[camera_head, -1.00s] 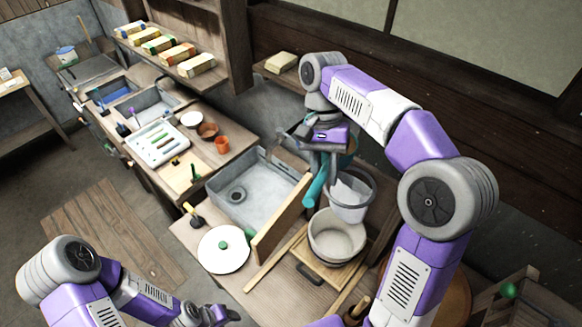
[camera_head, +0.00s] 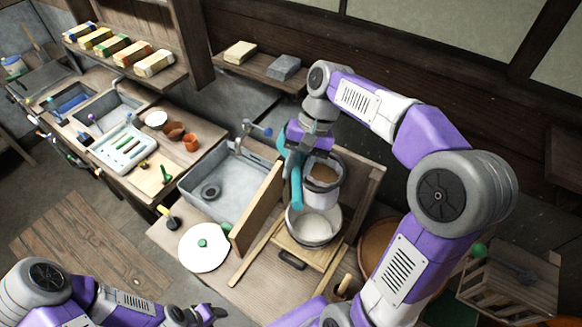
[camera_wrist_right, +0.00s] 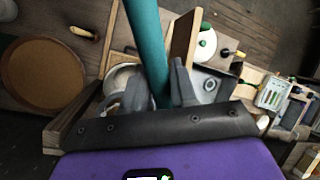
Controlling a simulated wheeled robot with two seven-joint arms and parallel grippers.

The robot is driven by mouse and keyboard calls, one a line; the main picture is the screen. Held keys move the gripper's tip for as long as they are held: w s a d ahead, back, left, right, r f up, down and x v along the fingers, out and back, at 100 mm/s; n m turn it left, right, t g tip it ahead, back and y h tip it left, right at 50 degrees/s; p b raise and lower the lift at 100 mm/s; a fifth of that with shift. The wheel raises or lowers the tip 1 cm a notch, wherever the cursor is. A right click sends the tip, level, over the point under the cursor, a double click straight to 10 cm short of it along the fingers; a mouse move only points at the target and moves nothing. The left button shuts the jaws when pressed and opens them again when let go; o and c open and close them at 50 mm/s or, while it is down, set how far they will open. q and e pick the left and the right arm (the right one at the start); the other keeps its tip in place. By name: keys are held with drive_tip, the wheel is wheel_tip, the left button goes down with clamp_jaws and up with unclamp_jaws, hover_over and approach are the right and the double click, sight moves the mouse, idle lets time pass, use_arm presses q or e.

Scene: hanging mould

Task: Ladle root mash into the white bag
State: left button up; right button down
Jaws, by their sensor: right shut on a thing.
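My right gripper (camera_head: 303,150) is shut on a teal handle (camera_head: 297,185), apparently the ladle's; in the right wrist view the handle (camera_wrist_right: 148,45) runs between the fingers. I cannot make out the ladle's bowl. Just right of the handle is a pale round vessel (camera_head: 323,197) with a dark rim and brown content inside. Below it stands a pale pot (camera_head: 318,235) with a whitish inside, on a wooden board. I cannot tell for certain which of these is the white bag. My left gripper (camera_head: 205,314) is low at the bottom edge, its jaws unclear.
A wooden panel (camera_head: 257,208) stands upright between the pots and the grey sink (camera_head: 225,190). A white round lid (camera_head: 203,248) with a green knob lies left of it. A brown round tray (camera_head: 378,245) is at the right, beside my right arm.

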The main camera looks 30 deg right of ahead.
drive_tip(key=y+b, duration=0.1)
drive_tip(key=b, duration=0.1)
drive_tip(key=t+y+b, duration=0.1)
drive_tip(key=shift+s+d+f+t+b, duration=0.15)
drive_tip(key=shift+d+t+b, duration=0.15)
drive_tip(key=shift+d+b, duration=0.05)
drive_tip(key=shift+s+d+f+n+t+y+b, duration=0.7)
drive_tip(key=shift+y+b, duration=0.75)
drive_tip(key=shift+b, duration=1.25)
drive_tip(key=shift+s+d+f+n+t+y+b, duration=0.45)
drive_tip(key=shift+t+y+b, duration=0.7)
drive_tip(key=shift+b, duration=1.5)
drive_tip(key=shift+s+d+f+n+t+y+b, duration=0.5)
drive_tip(key=shift+y+b, duration=1.2)
drive_tip(key=shift+b, duration=1)
drive_tip(key=shift+w+f, duration=0.1)
drive_tip(key=shift+f, duration=0.05)
